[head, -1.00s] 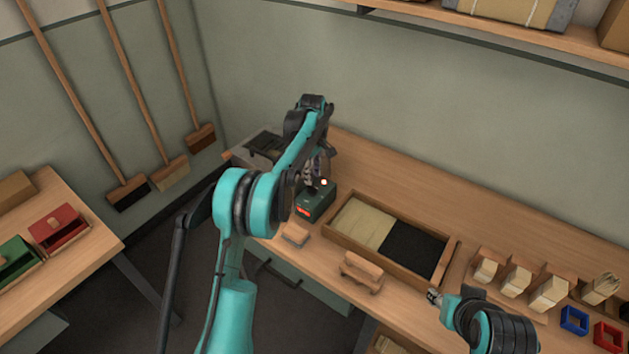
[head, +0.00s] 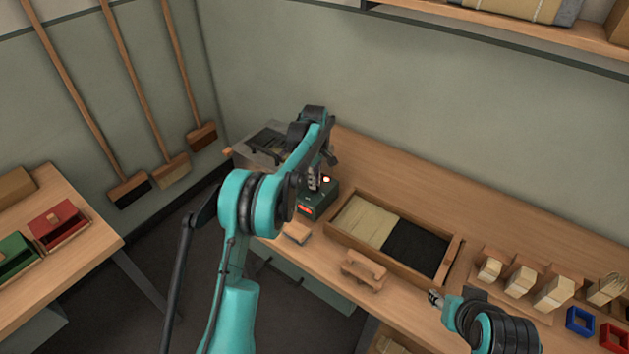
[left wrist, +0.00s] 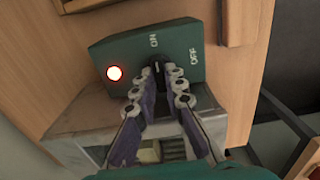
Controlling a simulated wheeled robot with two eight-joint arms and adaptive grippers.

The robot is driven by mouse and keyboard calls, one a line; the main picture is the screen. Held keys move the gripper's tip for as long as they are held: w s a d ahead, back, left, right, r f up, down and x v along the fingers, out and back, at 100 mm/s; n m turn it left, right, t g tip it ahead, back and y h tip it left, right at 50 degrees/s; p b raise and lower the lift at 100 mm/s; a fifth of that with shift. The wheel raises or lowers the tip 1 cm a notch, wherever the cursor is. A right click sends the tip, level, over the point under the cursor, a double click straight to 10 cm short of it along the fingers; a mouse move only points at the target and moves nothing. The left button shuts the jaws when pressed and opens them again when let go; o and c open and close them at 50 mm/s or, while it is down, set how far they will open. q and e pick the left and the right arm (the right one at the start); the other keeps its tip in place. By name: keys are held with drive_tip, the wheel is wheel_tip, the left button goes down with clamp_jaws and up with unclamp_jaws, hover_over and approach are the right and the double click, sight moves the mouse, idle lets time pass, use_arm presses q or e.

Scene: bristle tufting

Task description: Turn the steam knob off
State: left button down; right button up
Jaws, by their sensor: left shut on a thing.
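The steam control is a dark green box (head: 318,202) at the left part of the bench in the head view. It fills the upper middle of the left wrist view (left wrist: 110,48), with ON and OFF printed on its face. A round light on it glows white (left wrist: 115,73). The dark knob (left wrist: 157,62) is between my left fingertips, its pale mark pointing roughly to ON. My left gripper (left wrist: 159,78) is shut on the knob, and the fingers hide part of it. My right gripper (head: 436,298) hangs over the bench's front; its jaws are too small to read.
A wooden tray (head: 452,258) with pale and black bristles lies right of the box. A grey metal unit (head: 258,150) stands behind the box. Several tufted blocks (head: 520,281) stand at right.

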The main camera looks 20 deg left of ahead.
use_arm(q)
drive_tip(key=shift+m, duration=0.3)
drive_tip(key=m+p, duration=0.1)
drive_tip(key=m, duration=0.3)
drive_tip(key=shift+m+p, duration=0.3)
drive_tip(key=shift+p, duration=0.05)
drive_tip(key=m+p, duration=0.1)
drive_tip(key=m, duration=0.8)
drive_tip(key=shift+m+p, duration=0.4)
drive_tip(key=shift+m, duration=1.4)
drive_tip(key=c, duration=1.6)
unclamp_jaws()
